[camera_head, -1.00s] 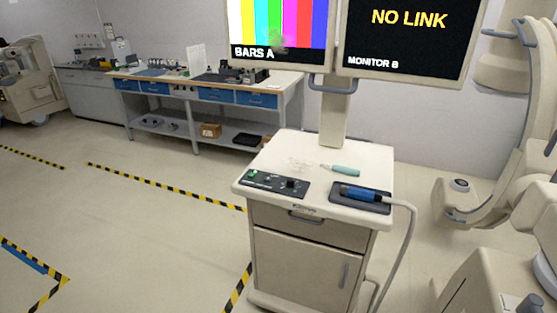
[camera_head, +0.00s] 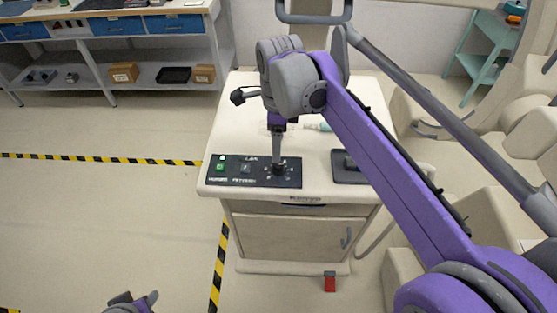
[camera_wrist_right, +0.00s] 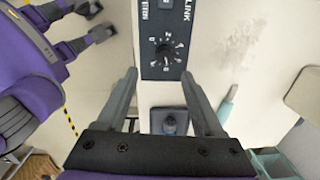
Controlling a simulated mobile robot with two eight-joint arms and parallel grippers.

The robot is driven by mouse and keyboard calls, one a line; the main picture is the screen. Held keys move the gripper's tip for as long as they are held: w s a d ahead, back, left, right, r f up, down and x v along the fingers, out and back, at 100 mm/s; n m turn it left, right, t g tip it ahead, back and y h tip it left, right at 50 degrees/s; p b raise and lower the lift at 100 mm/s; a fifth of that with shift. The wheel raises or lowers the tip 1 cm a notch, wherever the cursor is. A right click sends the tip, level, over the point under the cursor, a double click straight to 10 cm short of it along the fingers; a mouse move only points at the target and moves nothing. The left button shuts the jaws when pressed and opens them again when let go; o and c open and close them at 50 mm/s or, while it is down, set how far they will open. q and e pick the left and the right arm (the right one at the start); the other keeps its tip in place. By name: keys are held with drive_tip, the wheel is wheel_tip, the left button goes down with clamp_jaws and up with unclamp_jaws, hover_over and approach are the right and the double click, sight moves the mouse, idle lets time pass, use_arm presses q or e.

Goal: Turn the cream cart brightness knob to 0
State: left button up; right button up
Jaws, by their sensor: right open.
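The cream cart (camera_head: 240,115) stands ahead of me with a black control panel (camera_head: 232,181) at its front left. The dark round knob (camera_head: 279,170) is at the panel's right end. In the right wrist view the knob (camera_wrist_right: 165,52) sits inside a ring of white numbers; which number it points to is unclear. My right gripper (camera_head: 279,161) hangs over the knob, pointing down. In the wrist view its two fingers (camera_wrist_right: 159,76) are apart, with the knob ahead of the gap and no visible grip on it. My left gripper (camera_head: 134,300) is low at the bottom left, fingers apart, away from the cart.
A teal-handled tool (camera_head: 318,127) lies behind. A green button (camera_head: 220,167) is on the panel's left. Open floor is left of the cart.

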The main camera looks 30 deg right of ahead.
sight(279, 167)
drive_tip(key=f+m, duration=0.1)
drive_tip(key=f, duration=0.2)
drive_tip(key=f+m, duration=0.1)
drive_tip(key=f, duration=0.2)
drive_tip(key=w+f, duration=0.1)
drive_tip(key=f, duration=0.2)
drive_tip(key=shift+w+d+f+m+b, duration=0.1)
drive_tip(key=shift+d+f+m+b, duration=0.1)
drive_tip(key=shift+d+m+b, duration=0.15)
clamp_jaws()
